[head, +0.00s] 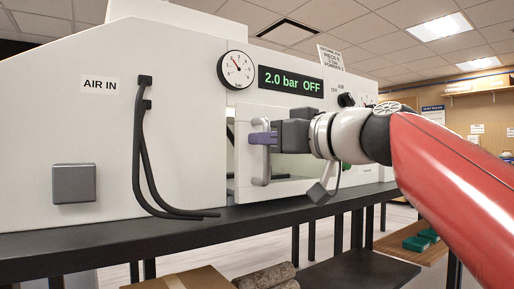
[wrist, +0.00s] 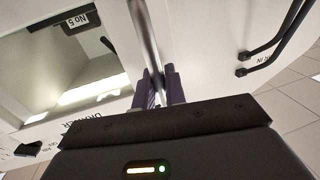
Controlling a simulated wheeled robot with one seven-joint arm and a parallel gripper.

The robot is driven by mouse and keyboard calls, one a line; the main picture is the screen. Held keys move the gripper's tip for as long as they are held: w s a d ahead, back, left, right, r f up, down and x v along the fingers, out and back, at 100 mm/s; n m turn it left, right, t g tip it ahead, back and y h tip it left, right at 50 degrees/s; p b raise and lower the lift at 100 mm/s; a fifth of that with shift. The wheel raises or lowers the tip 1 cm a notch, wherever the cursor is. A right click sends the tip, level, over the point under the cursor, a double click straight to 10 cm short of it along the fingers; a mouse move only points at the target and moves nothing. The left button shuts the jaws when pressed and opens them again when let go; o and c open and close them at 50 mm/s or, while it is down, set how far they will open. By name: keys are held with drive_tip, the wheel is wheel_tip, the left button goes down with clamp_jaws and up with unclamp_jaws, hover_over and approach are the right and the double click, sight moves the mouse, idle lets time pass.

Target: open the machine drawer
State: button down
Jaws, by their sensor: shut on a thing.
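The machine (head: 190,120) is a large white cabinet on a dark bench. Its drawer (head: 290,188) has a white front with a window, and a grey vertical bar handle (head: 260,172) on its left side. My gripper (head: 262,138) is shut on the handle, its purple fingers around the upper part of the bar. In the wrist view the handle (wrist: 146,45) runs between the two fingers (wrist: 160,88). Upside-down lettering on the drawer front shows left of the fingers. My gripper and wrist hide part of the drawer front.
A pressure gauge (head: 236,70) and a display (head: 290,81) reading "2.0 bar OFF" sit above the drawer. Black hoses (head: 143,150) hang at the left by the "AIR IN" label. The dark bench (head: 150,233) runs along the front. Cylinders and a box lie below it.

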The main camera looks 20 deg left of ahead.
drive_tip(key=s+a+b+v, duration=0.1)
drive_tip(key=b+v, duration=0.1)
drive_tip(key=v, duration=0.7)
drive_tip(key=s+a+b+v, duration=0.1)
drive_tip(key=s+b+v, duration=0.1)
drive_tip(key=v, duration=0.8)
drive_tip(key=shift+s+d+b, duration=0.2)
drive_tip(key=shift+s+b, duration=0.15)
drive_tip(key=shift+b, duration=0.2)
drive_tip(key=c, duration=1.5)
unclamp_jaws()
drive_tip(key=shift+c, duration=0.2)
drive_tip(key=v, duration=0.7)
drive_tip(key=shift+s+d+p, duration=0.15)
drive_tip(key=shift+d+p, duration=0.15)
drive_tip(key=shift+d, duration=0.05)
